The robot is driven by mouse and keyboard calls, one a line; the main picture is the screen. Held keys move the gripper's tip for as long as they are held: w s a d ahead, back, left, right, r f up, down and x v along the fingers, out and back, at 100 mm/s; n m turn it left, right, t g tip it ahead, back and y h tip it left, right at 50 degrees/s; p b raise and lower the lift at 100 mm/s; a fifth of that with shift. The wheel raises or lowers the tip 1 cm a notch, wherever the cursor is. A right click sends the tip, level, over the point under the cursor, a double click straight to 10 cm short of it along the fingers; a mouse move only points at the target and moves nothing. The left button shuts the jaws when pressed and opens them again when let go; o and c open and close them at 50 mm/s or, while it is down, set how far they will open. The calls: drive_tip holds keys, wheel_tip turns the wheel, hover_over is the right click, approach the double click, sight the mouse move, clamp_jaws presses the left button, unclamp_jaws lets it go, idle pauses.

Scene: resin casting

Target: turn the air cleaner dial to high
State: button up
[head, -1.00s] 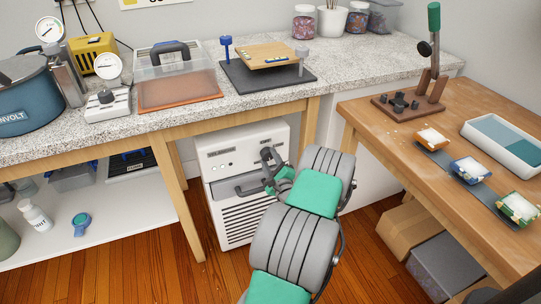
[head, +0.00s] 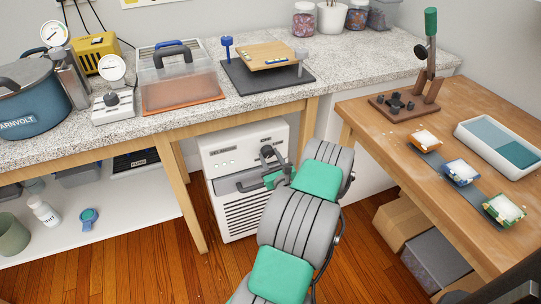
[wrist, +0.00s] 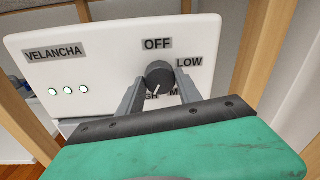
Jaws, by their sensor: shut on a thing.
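The air cleaner (head: 225,152) is a white box with a slotted front and stands on the floor under the counter. In the wrist view its panel (wrist: 105,58) shows a dark round dial (wrist: 159,73) with OFF above it and LOW at its upper right. Below the dial, labels ending in "GH" and starting with "M" are partly hidden by my fingers. The dial's white mark points down and slightly left, toward the "GH" label. My gripper (wrist: 160,82) is shut on the dial, one finger on each side.
A wooden table leg (head: 180,190) stands left of the air cleaner. The counter (head: 290,100) above holds a pressure pot (head: 35,105) and a gauge. A wooden workbench (head: 440,150) with small moulds is at the right. Wooden floor (head: 130,260) is clear at the lower left.

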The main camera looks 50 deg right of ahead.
drive_tip(key=shift+s+d+m, duration=0.15)
drive_tip(key=shift+d+m, duration=0.05)
drive_tip(key=shift+m, duration=0.1)
drive_tip(key=o, duration=1.1)
drive_tip(key=shift+o, duration=1.3)
drive_tip(key=shift+a, duration=0.15)
drive_tip(key=b+v, duration=0.2)
drive_tip(key=v, duration=0.5)
drive_tip(key=shift+s+a, duration=0.2)
drive_tip(key=shift+s, duration=0.05)
